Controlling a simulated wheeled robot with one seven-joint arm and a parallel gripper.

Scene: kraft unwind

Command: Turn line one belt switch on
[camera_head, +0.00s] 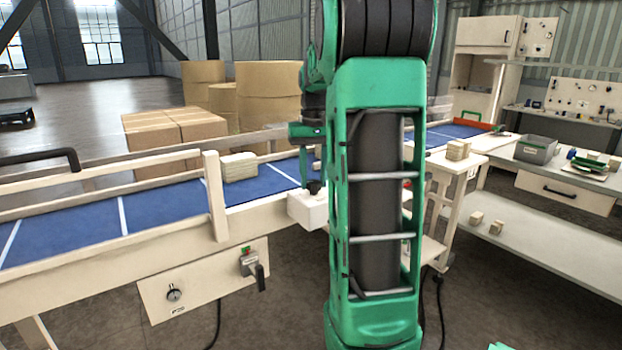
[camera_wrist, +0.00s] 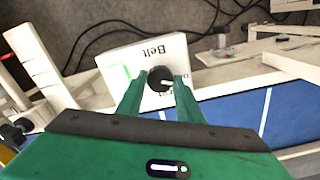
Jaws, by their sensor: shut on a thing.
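The belt switch is a black round knob (camera_wrist: 160,88) on a white box (camera_wrist: 118,62) printed "Belt" in the wrist view. A white mark on the knob points to the right of that view, and a green patch lies on the box at left. My gripper (camera_wrist: 161,78) has its two green fingers on either side of the knob, shut on it. In the head view the white box (camera_head: 305,212) sits at the near edge of the conveyor, with the knob (camera_head: 314,187) on top; my arm hides part of the area. Other lettering on the box is partly covered.
A panel (camera_head: 200,283) below holds a grey dial and a lever switch (camera_head: 253,268). A cart and workbench (camera_head: 560,208) stand at right. Cables lie on the floor.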

